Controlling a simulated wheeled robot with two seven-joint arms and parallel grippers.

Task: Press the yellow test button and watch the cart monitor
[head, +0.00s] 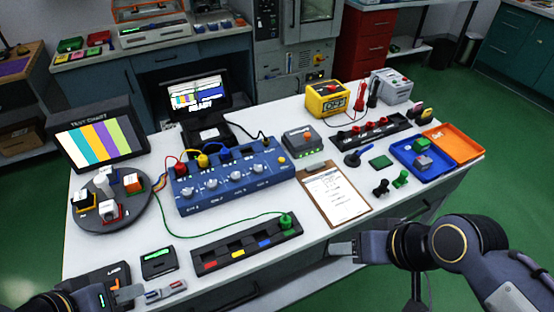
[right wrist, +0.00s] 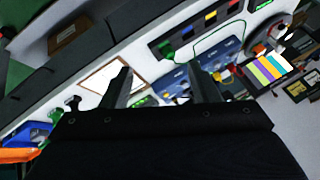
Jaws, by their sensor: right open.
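A yellow round button (head: 282,160) sits at the right end of the blue control box (head: 235,190), which has several knobs and plugs on top. Another monitor (head: 98,138), labelled TEST CHART, shows wide colour bars at the left. My left gripper (head: 126,293) is low at the front left edge, far from the button; its jaw gap is unclear. My right gripper (head: 342,248) is at the table's front edge, apart from the button. In the right wrist view it (right wrist: 157,84) is open and empty.
A clipboard (head: 335,194) lies right of the blue box, near a grey box (head: 302,140) with an orange button. A dark strip (head: 246,243) with a green wire lies in front. A round tray (head: 112,212) stands left; blue (head: 424,172) and orange (head: 455,143) trays stand right.

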